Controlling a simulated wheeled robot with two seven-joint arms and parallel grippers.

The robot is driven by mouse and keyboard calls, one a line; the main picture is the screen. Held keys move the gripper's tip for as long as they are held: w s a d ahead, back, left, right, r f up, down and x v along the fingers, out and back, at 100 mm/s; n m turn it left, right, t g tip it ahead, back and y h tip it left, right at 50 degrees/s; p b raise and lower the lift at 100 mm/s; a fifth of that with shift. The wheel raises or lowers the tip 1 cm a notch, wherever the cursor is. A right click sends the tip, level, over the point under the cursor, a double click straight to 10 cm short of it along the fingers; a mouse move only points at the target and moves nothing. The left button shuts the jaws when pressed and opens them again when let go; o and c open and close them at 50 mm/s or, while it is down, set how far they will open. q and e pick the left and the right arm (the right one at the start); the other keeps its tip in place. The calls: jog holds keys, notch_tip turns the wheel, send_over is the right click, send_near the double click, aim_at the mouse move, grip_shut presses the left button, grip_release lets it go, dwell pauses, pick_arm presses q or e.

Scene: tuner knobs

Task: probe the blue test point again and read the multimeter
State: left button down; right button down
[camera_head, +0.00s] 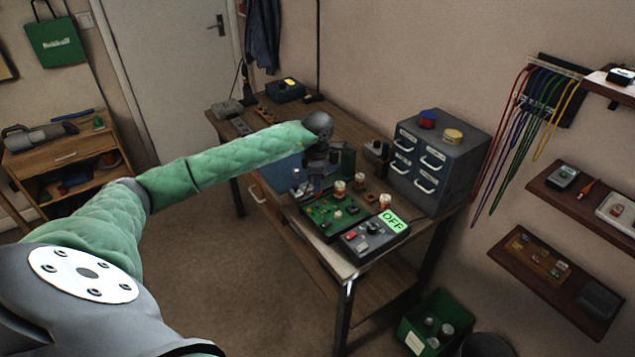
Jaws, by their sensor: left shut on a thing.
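My left gripper (317,168) reaches over the workbench from the left and points down above the green circuit board (325,222). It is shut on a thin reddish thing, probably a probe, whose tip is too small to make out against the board. The blue test point cannot be picked out at this size. My right gripper is not in view.
A grey drawer cabinet (450,150) stands at the bench's right end. Coloured leads (513,130) hang on the wall. A green crate (410,325) is on the floor.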

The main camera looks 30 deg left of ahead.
pick_arm(q)
jog(key=shift+f+b, duration=0.15)
jog(key=shift+b, duration=0.6)
dwell(1.2)
jog(key=shift+r+p, duration=0.5)
jog(key=shift+r, duration=2.05)
dwell(1.0)
